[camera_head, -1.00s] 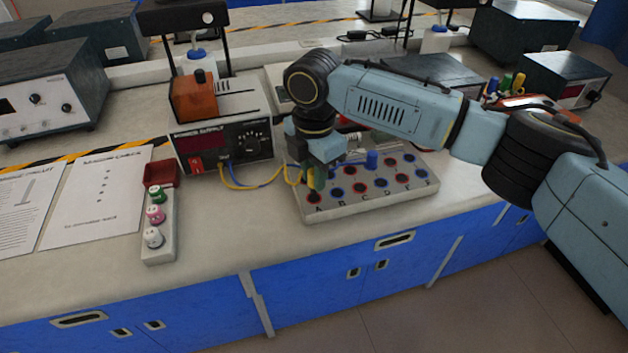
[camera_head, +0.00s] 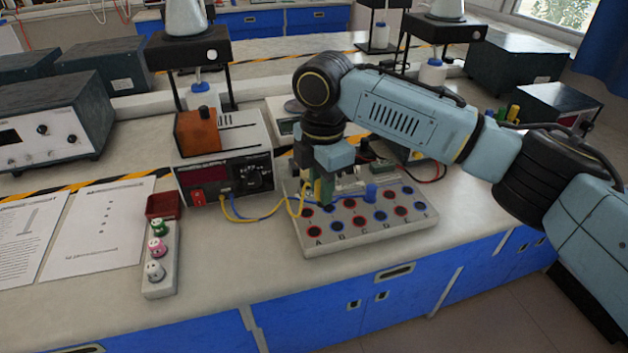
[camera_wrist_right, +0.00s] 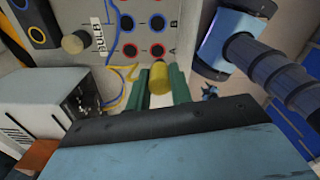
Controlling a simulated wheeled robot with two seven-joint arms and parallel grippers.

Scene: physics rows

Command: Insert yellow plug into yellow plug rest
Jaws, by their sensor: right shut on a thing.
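My right gripper (camera_head: 318,196) is over the left end of the grey socket board (camera_head: 372,232). In the right wrist view, it (camera_wrist_right: 160,85) is shut on the yellow plug (camera_wrist_right: 160,77), which sits between its green fingers. The plug's tip points toward the board's edge by the row marked A; its depth above the board is hard to judge. A yellow lead (camera_head: 262,216) runs from the power supply to the gripper. I cannot single out a yellow plug rest for certain. My left gripper is not in view.
The power supply (camera_head: 226,178) stands left of the board. A strip with green, pink and white knobs (camera_head: 160,262) lies further left, near printed sheets (camera_head: 95,235). A blue knob (camera_head: 371,192) stands up from the board. The bench front is clear.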

